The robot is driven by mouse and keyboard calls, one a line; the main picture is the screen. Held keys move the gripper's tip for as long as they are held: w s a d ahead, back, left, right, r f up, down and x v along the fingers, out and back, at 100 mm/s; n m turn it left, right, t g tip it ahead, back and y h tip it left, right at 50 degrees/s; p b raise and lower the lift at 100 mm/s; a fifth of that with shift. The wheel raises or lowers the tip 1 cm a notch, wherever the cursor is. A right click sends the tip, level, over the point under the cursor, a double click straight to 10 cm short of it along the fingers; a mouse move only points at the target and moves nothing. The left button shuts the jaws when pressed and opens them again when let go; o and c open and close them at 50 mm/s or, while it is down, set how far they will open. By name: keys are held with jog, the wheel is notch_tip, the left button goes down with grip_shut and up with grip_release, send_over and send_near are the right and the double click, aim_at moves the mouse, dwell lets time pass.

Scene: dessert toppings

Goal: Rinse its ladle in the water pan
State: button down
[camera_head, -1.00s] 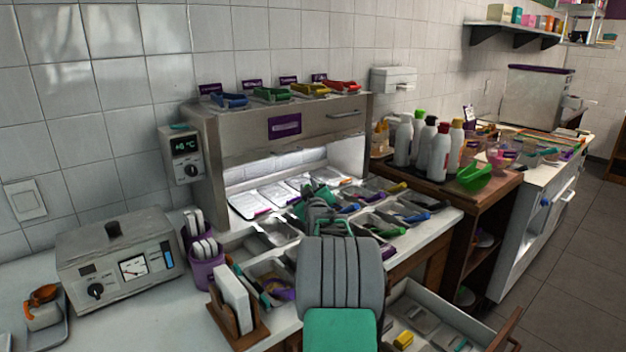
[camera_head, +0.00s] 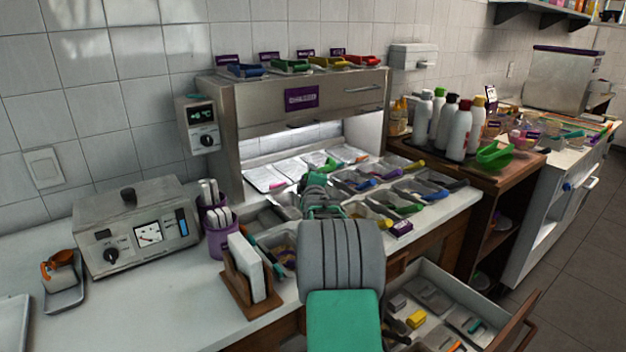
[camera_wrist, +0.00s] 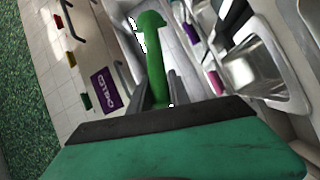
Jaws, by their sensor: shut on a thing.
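My gripper (camera_wrist: 161,88) is shut on the green handle (camera_wrist: 153,45) of a utensil, taken to be the ladle, in the wrist view. The handle stands up between the two grey fingers with its hooked end away from the palm. The ladle's bowl is hidden. In the head view my gripper (camera_head: 318,190) is over the rows of metal topping pans, in front of the steel cabinet, and my arm hides part of them. A shiny metal pan (camera_wrist: 268,75) is to the right of the gripper in the wrist view. I cannot tell which pan is the water pan.
The steel cabinet (camera_head: 300,98) stands behind the pans. A napkin holder (camera_head: 250,275) and purple cups (camera_head: 220,238) are left of my arm. An open drawer (camera_head: 455,285) juts out at the lower right. Bottles (camera_head: 458,132) stand at the right.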

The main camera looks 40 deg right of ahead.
jog(key=shift+w+a+f+n+b, duration=0.15)
jog(key=shift+a+f+n+b, duration=0.05)
jog(key=shift+f+n+b, duration=0.95)
jog(key=shift+n+b, duration=0.25)
jog(key=shift+b, duration=0.7)
dwell(0.3)
jog(key=shift+r+m, duration=0.4)
jog(key=s+d+r+m+p, duration=0.1)
jog(key=s+d+r+m, duration=0.1)
jog(key=r+m, duration=0.5)
jog(key=s+d+r+m+p, duration=0.1)
jog(key=s+d+r+m, duration=0.1)
jog(key=r+m, duration=0.5)
jog(key=shift+d+r+m, duration=0.3)
jog(key=shift+d+m, duration=0.4)
jog(key=shift+m, duration=0.8)
